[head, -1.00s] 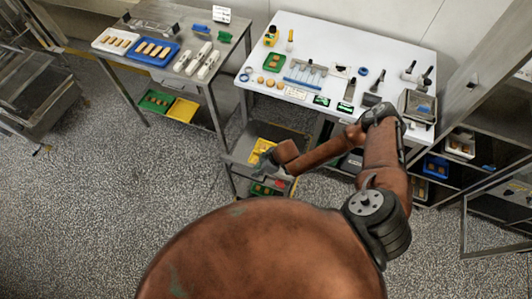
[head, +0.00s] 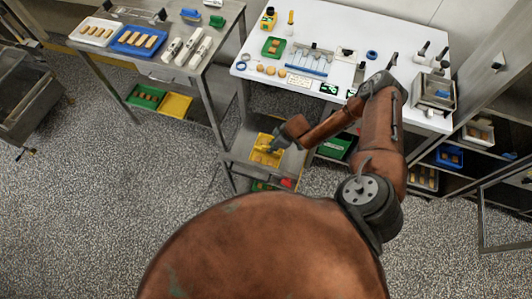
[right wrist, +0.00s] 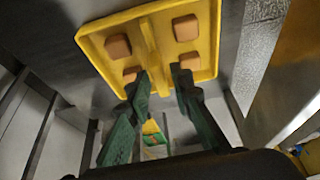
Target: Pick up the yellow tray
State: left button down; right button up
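The yellow tray (head: 259,158) lies on a grey shelf below the white table, left of its middle. In the right wrist view the tray (right wrist: 152,38) has a raised rim, a middle divider and several brown blocks in it. My right gripper (head: 269,148) is over the tray and hides part of it in the head view. In the right wrist view its two dark green fingers (right wrist: 160,73) are apart, with their tips over the tray's near edge, one to each side of the divider. I cannot tell whether they touch it. My left gripper is not in view.
Another yellow tray (head: 175,106) sits beside a green tray (head: 146,97) under the left table. The white table (head: 330,30) above carries small tools and trays. Table legs (head: 244,105) stand close to the shelf. A green tray lies lower under it.

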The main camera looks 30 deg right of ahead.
jog(key=b+x, duration=0.1)
jog(key=x, duration=0.4)
jog(key=shift+w+f, duration=0.2)
jog(key=shift+f, duration=0.15)
jog(key=shift+c, duration=0.3)
grip_shut()
